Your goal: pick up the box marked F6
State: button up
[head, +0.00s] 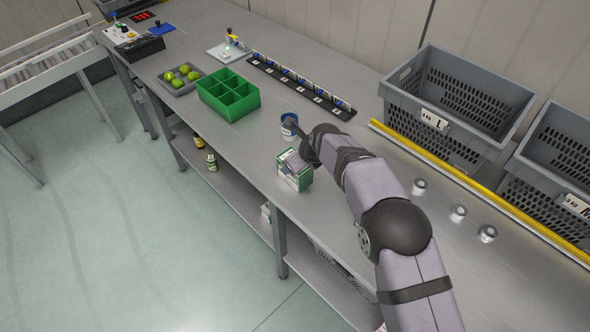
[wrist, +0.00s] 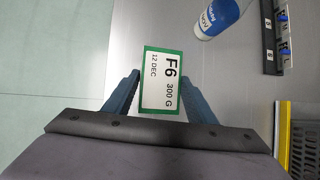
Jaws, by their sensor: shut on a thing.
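The box marked F6 (wrist: 163,80) shows in the wrist view with a white label and green border; the label also reads 12 DEC and 300 G. In the head view the green-and-white box (head: 294,176) is near the front edge of the bench. My gripper (wrist: 160,92) has one blue-grey finger on each side of the box and is shut on it. In the head view my arm partly covers the gripper. I cannot tell whether the box's underside touches the bench.
A blue-and-white tub (head: 289,127) stands just behind the box. A green divided tray (head: 229,98) and a grey tray of green fruit (head: 182,80) lie to the left. A yellow-edged rail (head: 470,188), grey crates (head: 455,100) and several small metal tins (head: 459,212) are to the right.

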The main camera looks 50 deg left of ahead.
jog(key=shift+r+b, duration=0.3)
jog(key=shift+r, duration=0.25)
grip_shut()
notch_tip(320, 180, up, 9)
jog(key=b, duration=0.2)
